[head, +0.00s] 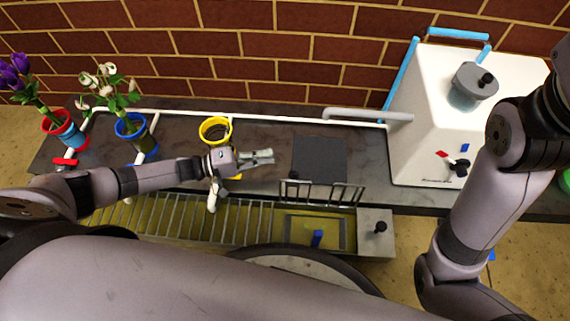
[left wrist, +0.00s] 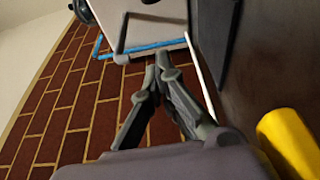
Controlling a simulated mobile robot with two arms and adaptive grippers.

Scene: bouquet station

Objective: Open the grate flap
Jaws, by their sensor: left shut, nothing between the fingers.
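The grate (head: 215,218) lies along the front of the dark counter, over a yellowish trough. At its right part, a short barred flap (head: 322,194) appears raised at the rear edge of an uncovered opening. A blue piece (head: 317,238) shows in this opening. My left gripper (head: 270,156) is shut and empty above the counter, behind the grate and left of the flap, apart from both. Its closed fingers also show in the left wrist view (left wrist: 172,88). My right arm is at the right of the head view; its gripper is not visible.
A yellow-rimmed pot (head: 215,122) stands just behind my left gripper. Blue (head: 135,125) and red (head: 55,118) flower pots stand at left. A white machine (head: 430,120) fills the right rear. A grey box with a black knob (head: 375,242) borders the opening. A dark mat (head: 320,158) lies clear.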

